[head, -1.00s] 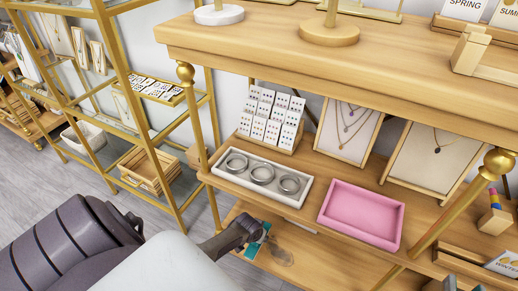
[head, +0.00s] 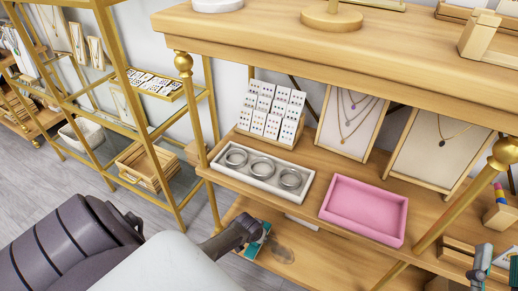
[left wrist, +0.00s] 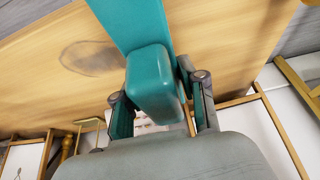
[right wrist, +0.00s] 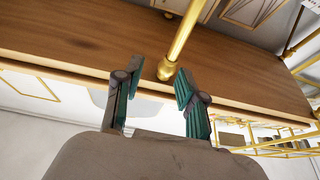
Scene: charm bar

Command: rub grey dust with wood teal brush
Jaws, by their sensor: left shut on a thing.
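The teal brush (left wrist: 150,85) is held in my left gripper (left wrist: 158,108), which is shut on it. In the head view my left gripper (head: 256,241) is at the left part of the low wooden shelf, and a small teal part of the brush (head: 262,234) shows beside it. The grey dust (head: 283,253) is a faint smudge on that shelf, just right of the gripper. In the left wrist view the dust (left wrist: 90,57) lies left of the brush. Brush contact with the wood cannot be told. My right gripper (right wrist: 158,88) is open and empty; it also shows at the head view's lower right (head: 488,265).
Above the low shelf (head: 335,268), a middle shelf holds a white tray of silver bangles (head: 262,190), a pink tray (head: 365,231), earring cards (head: 270,112) and necklace stands. A gold post (head: 455,210) stands at the right. The low shelf right of the dust looks clear.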

